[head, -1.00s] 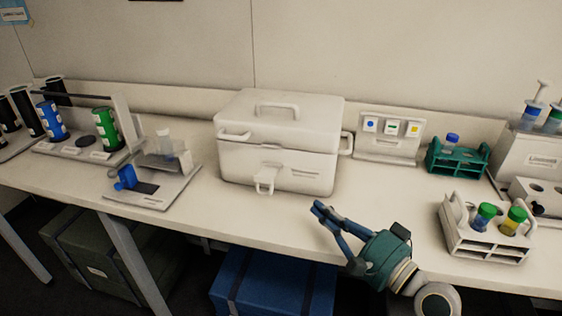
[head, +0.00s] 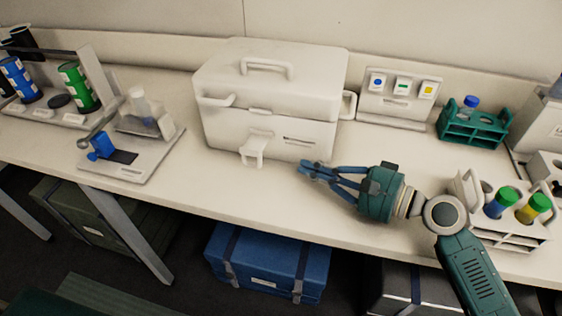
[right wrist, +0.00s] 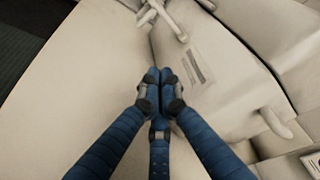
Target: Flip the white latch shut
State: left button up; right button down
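The white latch (head: 252,148) is on the front of the closed white box (head: 222,130), below the lid seam. Its looped end hangs low and stands out from the box face. It also shows at the top of the right wrist view (right wrist: 168,20). My right gripper (head: 304,168) is just in front of the box's lower front, to the right of the latch and apart from it. Its blue fingertips (right wrist: 160,76) are together with nothing visible between them. My left gripper is not in view.
A white rack with capped tubes (head: 500,232) stands right of my right arm. A small stand with a blue clamp (head: 135,165) is left of the box. The bench before the box is clear.

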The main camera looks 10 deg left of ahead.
aim_at(255, 152)
jog(key=p+x, duration=0.1)
jog(key=x, duration=0.8)
jog(key=shift+w+a+r+p, duration=0.1)
jog(key=shift+w+a+p, duration=0.05)
jog(key=shift+a+p, duration=0.2)
jog(key=s+p, duration=0.1)
jog(key=s+r+p, duration=0.1)
jog(key=s, duration=0.1)
jog(key=shift+r, duration=0.15)
jog(key=shift+s+r, duration=0.15)
jog(key=shift+s, duration=0.2)
jog(key=shift+w+a, duration=0.1)
